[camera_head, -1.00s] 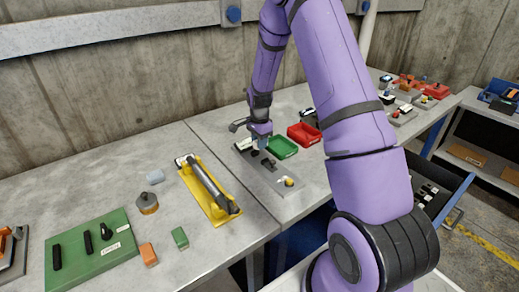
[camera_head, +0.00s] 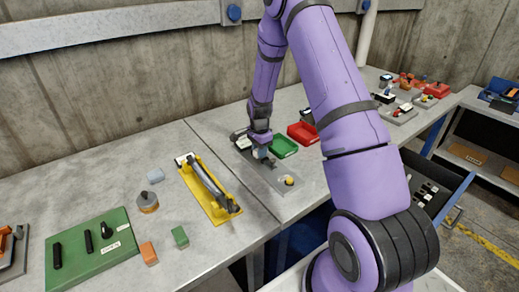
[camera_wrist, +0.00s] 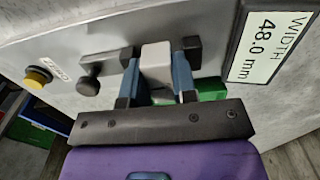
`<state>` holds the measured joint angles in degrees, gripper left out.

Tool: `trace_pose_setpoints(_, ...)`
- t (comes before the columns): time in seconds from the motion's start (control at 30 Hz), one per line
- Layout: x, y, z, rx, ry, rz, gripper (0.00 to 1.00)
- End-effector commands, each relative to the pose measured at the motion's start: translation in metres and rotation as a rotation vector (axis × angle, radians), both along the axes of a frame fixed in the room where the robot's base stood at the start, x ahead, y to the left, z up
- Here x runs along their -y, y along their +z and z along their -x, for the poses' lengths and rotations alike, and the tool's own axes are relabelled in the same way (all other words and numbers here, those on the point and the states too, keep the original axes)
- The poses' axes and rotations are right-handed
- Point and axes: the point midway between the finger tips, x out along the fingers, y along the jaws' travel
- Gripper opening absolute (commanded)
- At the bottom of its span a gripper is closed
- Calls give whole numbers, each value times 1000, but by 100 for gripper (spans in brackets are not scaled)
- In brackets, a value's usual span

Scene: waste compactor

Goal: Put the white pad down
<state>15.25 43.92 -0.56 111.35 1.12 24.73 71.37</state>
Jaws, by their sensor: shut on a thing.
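The white pad (camera_wrist: 157,60) is a pale block between the two blue fingers of my gripper (camera_wrist: 158,76) in the wrist view. My gripper is shut on it, over the grey plate of a measuring fixture (camera_wrist: 100,30). I cannot tell whether the pad touches the plate. In the head view my gripper (camera_head: 260,152) points down over the fixture (camera_head: 268,178) near the table's middle, and it mostly hides the pad.
The fixture has a display (camera_wrist: 266,48) reading 48.0 mm, a black knob (camera_wrist: 88,86) and a yellow button (camera_wrist: 37,78). A green tray (camera_head: 282,147) and red tray (camera_head: 303,133) stand behind right. A yellow holder (camera_head: 208,188) lies to the left.

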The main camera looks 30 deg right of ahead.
Motion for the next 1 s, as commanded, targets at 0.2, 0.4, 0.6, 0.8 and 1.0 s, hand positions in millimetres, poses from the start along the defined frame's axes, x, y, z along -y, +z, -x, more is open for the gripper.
trace_pose_setpoints(0.2, 0, 0, 0, 0, 0, 0, 51)
trace_pose_setpoints(0.4, 0, 0, 0, 0, 0, 0, 52)
trace_pose_setpoints(0.6, 0, 7, 0, 1, 0, 0, 52)
trace_pose_setpoints(0.8, 0, 40, -1, 4, 0, 2, 52)
trace_pose_setpoints(1.0, 0, 82, -1, 4, 0, 2, 52)
